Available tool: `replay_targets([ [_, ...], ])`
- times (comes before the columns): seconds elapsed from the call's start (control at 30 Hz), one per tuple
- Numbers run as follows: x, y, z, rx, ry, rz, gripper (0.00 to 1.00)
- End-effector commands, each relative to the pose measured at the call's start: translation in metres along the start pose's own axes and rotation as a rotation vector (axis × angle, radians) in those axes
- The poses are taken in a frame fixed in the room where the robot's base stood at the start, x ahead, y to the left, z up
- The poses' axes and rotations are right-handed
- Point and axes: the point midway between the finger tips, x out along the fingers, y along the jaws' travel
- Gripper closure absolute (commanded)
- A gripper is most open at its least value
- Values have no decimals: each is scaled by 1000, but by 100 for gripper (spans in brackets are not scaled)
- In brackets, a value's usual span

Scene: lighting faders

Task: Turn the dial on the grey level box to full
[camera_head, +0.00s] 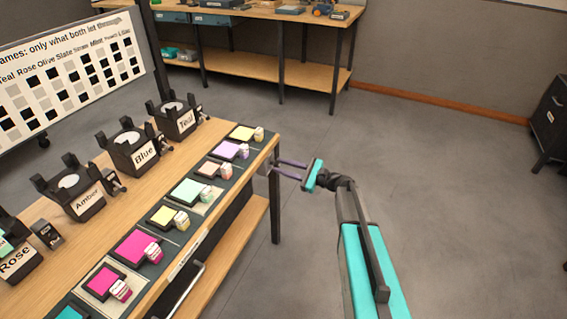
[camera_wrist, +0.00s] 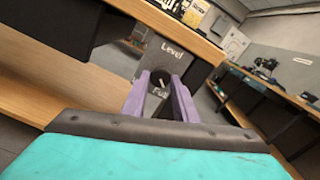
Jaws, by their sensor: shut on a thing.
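The grey level box (camera_wrist: 172,55) is fixed to the end of the wooden bench, with "Level" printed above and "Full" below its dial. The dial (camera_wrist: 161,77) sits between my purple fingertips and is partly hidden by them; its setting is too small to tell surely. My gripper (camera_wrist: 162,82) is shut on the dial. In the head view my gripper (camera_head: 277,168) reaches in from the right to the bench's far right corner, where only a small part of the box (camera_head: 264,167) shows.
The bench (camera_head: 215,135) carries a row of coloured squares with small labelled blocks and several black lamp stands such as Teal (camera_head: 178,118) and Blue (camera_head: 130,152). A chart board (camera_head: 70,75) stands behind. Open grey floor (camera_head: 440,170) lies to the right.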

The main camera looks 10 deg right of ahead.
Motion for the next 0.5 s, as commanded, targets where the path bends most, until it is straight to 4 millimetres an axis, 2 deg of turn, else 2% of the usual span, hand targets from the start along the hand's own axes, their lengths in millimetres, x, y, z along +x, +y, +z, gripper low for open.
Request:
replay_targets([
  [0.2, -1, 0, 0, 70, 2, -1, 96],
  [0.5, -1, 0, -1, 86, 2, -1, 96],
])
